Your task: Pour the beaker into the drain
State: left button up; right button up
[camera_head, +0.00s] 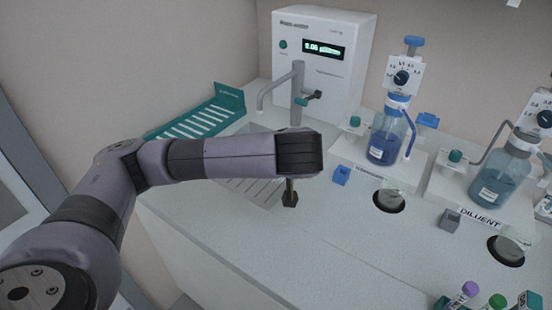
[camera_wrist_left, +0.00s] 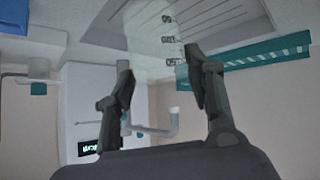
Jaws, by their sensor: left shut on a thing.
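My left gripper (camera_wrist_left: 160,72) is shut on a clear beaker (camera_wrist_left: 155,42) with dark markings, which shows between its fingers in the left wrist view. In the head view, my left gripper (camera_head: 290,192) is over the counter's sink area, and my wrist hides most or all of the beaker. I cannot tell what liquid is in it or how far it is tilted. The pale ridged drain basin (camera_head: 248,188) lies below and beside my wrist, partly covered by my arm. Its ridged floor (camera_wrist_left: 225,15) shows in the wrist view. My right gripper is not in view.
A grey faucet (camera_head: 298,92) stands behind my wrist, before a white dispenser (camera_head: 325,75). A teal rack (camera_head: 205,115) is at the back left. Blue-liquid bottles (camera_head: 387,140) and clear vessels in round recesses (camera_head: 389,201) are to the right.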

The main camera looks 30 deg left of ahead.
pick_arm(q)
jog(key=shift+w+d+r+m+y+p, duration=0.15)
jog(key=shift+d+r+m+y+p, duration=0.25)
jog(key=shift+p, duration=1.2)
jog(key=shift+f+p, duration=0.25)
jog(key=shift+p, duration=0.2)
jog(key=shift+f+y, duration=0.15)
jog(key=shift+y, duration=0.15)
